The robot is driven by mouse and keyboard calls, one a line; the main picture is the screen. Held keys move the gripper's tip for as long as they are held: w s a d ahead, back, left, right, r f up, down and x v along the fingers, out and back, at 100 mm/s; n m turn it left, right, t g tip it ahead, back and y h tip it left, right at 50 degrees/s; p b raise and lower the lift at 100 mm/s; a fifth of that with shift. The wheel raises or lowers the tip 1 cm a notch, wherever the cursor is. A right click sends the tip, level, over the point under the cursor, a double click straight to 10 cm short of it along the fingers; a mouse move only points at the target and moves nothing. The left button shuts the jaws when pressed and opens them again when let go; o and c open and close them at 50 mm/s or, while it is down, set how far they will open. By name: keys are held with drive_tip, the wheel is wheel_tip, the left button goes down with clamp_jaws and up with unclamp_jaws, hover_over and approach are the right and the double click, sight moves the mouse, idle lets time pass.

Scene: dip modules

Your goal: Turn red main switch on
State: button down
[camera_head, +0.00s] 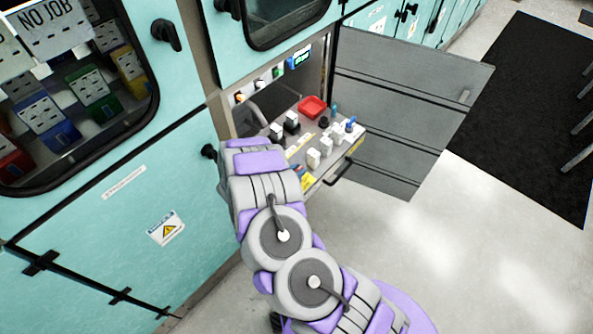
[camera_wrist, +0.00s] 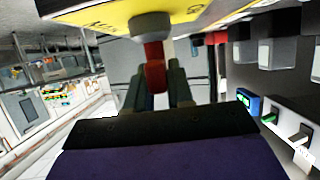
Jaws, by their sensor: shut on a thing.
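The red main switch (camera_wrist: 154,72) shows in the wrist view as a red handle on a grey round base, on a yellow plate (camera_wrist: 108,16) with dark lettering. My gripper (camera_wrist: 157,80) has its dark fingers on either side of the red handle and is shut on it. The fingers hide part of the handle. I cannot tell the switch's exact angle.
The module carries several white and dark blocks, a red square part (camera_head: 312,107) and a blue knob (camera_head: 351,124). A grey open door (camera_head: 400,110) stands to its right. A teal cabinet (camera_head: 110,215) fills the left. Grey floor (camera_head: 480,250) is clear at the right.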

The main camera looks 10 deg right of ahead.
drive_tip(key=shift+r+p, duration=0.1)
drive_tip(key=shift+p, duration=0.2)
drive_tip(key=n+t+y+p, duration=0.3)
drive_tip(key=n, duration=0.1)
drive_tip(key=shift+d+y+p, duration=0.15)
drive_tip(key=shift+y+p, duration=0.15)
drive_tip(key=n+t+y+p, duration=0.2)
drive_tip(key=n+y+p, duration=0.1)
drive_tip(key=n+y, duration=0.1)
drive_tip(key=shift+p, duration=0.4)
drive_tip(key=n+y, duration=0.2)
drive_tip(key=y, duration=0.1)
drive_tip(key=shift+n+t+p, duration=0.3)
drive_tip(key=shift+p, duration=0.1)
drive_tip(key=n+y, duration=0.1)
drive_tip(key=n+y+b, duration=0.1)
drive_tip(key=y, duration=0.1)
drive_tip(key=shift+f+n+b, duration=0.2)
drive_tip(key=shift+n+b, duration=0.1)
drive_tip(key=shift+w+n+g+y+b, duration=0.15)
drive_tip(key=shift+n+g+y+b, duration=0.35)
drive_tip(key=shift+n+y+b, duration=0.5)
drive_tip(key=n+g+y+b, duration=0.1)
drive_tip(key=n+y+b, duration=0.1)
drive_tip(key=y+b, duration=0.1)
drive_tip(key=shift+r+n, duration=0.1)
drive_tip(key=shift+n, duration=0.2)
drive_tip(key=shift+g+y, duration=0.3)
drive_tip(key=shift+g, duration=0.1)
